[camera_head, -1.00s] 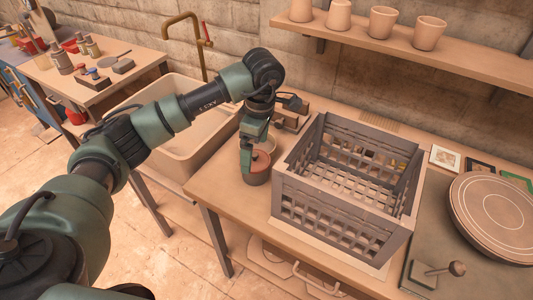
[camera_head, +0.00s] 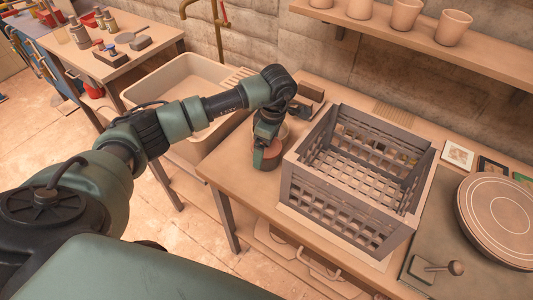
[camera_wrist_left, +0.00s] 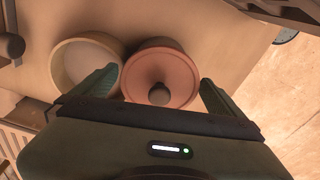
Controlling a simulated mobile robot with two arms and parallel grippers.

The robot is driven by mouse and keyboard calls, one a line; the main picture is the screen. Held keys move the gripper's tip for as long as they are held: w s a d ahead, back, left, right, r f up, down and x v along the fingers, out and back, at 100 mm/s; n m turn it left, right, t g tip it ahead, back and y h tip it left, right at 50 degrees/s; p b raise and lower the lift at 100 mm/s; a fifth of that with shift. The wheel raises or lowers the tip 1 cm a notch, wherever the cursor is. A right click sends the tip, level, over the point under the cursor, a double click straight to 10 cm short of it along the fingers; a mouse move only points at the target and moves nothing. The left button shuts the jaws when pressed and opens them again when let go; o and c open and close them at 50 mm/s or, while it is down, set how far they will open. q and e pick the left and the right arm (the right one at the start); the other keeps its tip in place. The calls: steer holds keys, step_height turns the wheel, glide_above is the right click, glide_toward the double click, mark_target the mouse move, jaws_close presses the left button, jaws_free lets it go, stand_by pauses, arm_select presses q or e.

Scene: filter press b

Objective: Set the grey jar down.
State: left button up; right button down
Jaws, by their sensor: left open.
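The jar (camera_head: 271,155) stands at the left end of the worktop, beside the crate. From above in the left wrist view, a round reddish lid with a dark knob (camera_wrist_left: 161,72) shows; the jar's body is mostly hidden. My left gripper (camera_head: 267,148) is over the jar, pointing down, and partly covers it in the head view. In the left wrist view its two fingers are spread apart, one on each side of the lid, with a gap visible on the right side. My right gripper is in neither view.
A pale round bowl (camera_wrist_left: 84,62) is close beside the jar, near one finger. A grey slatted crate (camera_head: 335,203) stands to the right on the worktop (camera_head: 228,168). A sink (camera_head: 165,88) lies to the left. A shelf with cups (camera_head: 405,15) runs above.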

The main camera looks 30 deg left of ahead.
arm_select(q)
steer(key=c, duration=1.3)
steer(key=shift+c, duration=1)
steer(key=shift+w+r, duration=0.1)
steer(key=shift+r, duration=0.55)
step_height(320, 180, up, 19)
steer(key=b, duration=0.2)
steer(key=shift+f, duration=0.2)
